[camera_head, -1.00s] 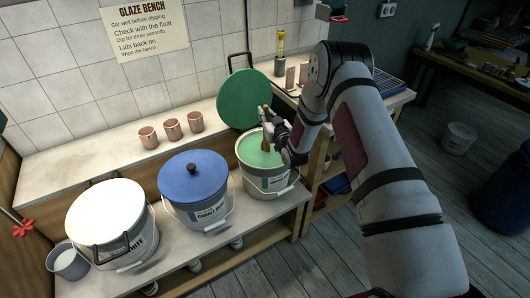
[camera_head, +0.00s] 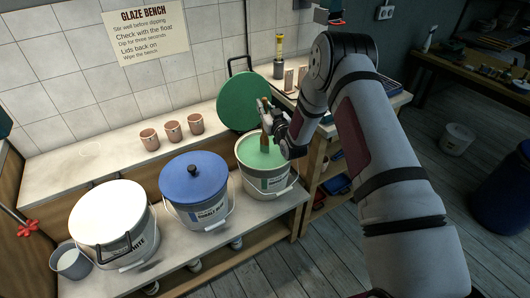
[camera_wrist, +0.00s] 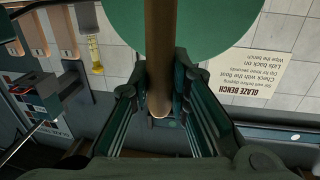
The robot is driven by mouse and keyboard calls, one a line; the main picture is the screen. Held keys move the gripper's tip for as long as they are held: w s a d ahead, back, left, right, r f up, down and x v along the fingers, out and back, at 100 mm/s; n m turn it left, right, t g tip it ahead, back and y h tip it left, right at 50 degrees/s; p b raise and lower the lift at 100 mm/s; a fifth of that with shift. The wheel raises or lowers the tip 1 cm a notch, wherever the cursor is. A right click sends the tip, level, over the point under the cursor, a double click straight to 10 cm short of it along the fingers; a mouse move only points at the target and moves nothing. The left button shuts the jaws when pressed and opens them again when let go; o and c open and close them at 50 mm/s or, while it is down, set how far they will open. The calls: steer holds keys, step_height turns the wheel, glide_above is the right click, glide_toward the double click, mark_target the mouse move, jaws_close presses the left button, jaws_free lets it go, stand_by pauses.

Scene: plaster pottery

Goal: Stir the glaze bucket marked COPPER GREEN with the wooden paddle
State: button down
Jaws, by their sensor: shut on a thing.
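The open glaze bucket (camera_head: 266,180) holds green glaze (camera_head: 257,156) and stands at the right end of the low bench. Its label is too small to read. My gripper (camera_head: 266,112) is above this bucket, shut on the wooden paddle (camera_head: 264,143), which stands close to upright with its lower end in the glaze. In the wrist view the paddle's brown shaft (camera_wrist: 158,60) runs between the two fingers (camera_wrist: 160,88). The green lid (camera_head: 242,100) leans upright against the wall behind the bucket.
A blue-lidded bucket (camera_head: 193,183) and a white-lidded bucket (camera_head: 108,212) stand to the left, with a small pail (camera_head: 71,262) at the far left. Three clay cups (camera_head: 172,131) stand on the back ledge. A side shelf (camera_head: 318,180) is close on the right.

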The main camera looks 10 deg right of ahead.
steer(key=shift+r+p, duration=0.95)
steer(key=shift+r, duration=2.05)
step_height(320, 180, up, 10)
steer(key=p, duration=0.2)
steer(key=shift+p, duration=0.35)
